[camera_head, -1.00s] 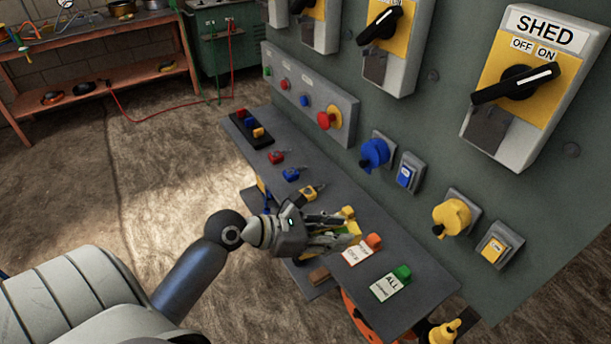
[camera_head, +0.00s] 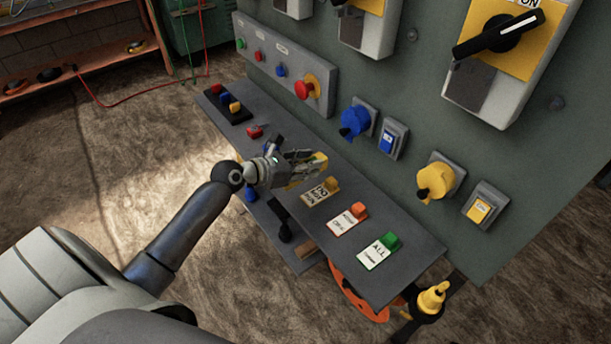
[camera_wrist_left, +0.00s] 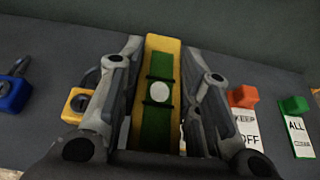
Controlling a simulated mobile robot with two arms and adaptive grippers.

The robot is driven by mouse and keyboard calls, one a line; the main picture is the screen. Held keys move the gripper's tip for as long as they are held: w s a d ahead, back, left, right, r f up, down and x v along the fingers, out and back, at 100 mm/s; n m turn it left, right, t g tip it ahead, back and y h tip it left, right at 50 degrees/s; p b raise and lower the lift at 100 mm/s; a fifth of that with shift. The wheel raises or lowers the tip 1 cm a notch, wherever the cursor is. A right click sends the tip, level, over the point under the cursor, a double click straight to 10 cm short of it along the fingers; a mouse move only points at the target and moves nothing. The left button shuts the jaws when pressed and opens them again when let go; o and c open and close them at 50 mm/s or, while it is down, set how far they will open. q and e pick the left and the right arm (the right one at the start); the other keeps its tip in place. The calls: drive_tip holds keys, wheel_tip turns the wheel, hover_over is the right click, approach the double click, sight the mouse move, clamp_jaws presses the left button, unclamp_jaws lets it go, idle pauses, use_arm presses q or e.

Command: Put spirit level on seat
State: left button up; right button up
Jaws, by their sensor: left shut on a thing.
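The spirit level is a yellow bar with a green vial, dark lines and a white round bubble. It shows in the left wrist view (camera_wrist_left: 160,100), upright in the picture between my left gripper's fingers. In the head view the spirit level (camera_head: 314,164) shows as a yellow piece at the tip of my left gripper (camera_head: 300,166). The gripper (camera_wrist_left: 160,115) is shut on it, over the grey shelf (camera_head: 385,215). I cannot tell whether the level touches the shelf. No seat is clearly visible. My right gripper is not in view.
Behind the shelf stands a control panel with a yellow knob (camera_head: 436,180) and a blue knob (camera_head: 355,121). Block-and-tag pieces with orange (camera_head: 358,210) and green (camera_head: 391,241) blocks lie right of the gripper. Open floor (camera_head: 100,200) lies to the left.

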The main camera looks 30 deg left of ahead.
sight(306, 182)
use_arm(q)
drive_tip(key=shift+w+a+f, duration=0.25)
drive_tip(key=shift+w+f, duration=0.05)
drive_tip(key=shift+f, duration=0.15)
drive_tip(key=shift+w+a+f, duration=0.2)
drive_tip(key=shift+w+f, duration=0.05)
drive_tip(key=shift+f, duration=0.15)
wheel_tip(306, 182, down, 3)
drive_tip(key=shift+w+a+f+b, duration=0.1)
drive_tip(key=shift+b, duration=0.7)
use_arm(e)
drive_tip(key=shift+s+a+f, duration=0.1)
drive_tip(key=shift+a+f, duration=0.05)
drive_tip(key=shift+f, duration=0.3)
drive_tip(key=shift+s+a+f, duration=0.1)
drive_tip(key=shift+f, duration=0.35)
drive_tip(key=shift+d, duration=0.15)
use_arm(q)
drive_tip(key=o, duration=0.8)
drive_tip(key=shift+f, duration=0.1)
drive_tip(key=shift+o, duration=0.2)
drive_tip(key=p+v, duration=0.1)
drive_tip(key=v, duration=1.1)
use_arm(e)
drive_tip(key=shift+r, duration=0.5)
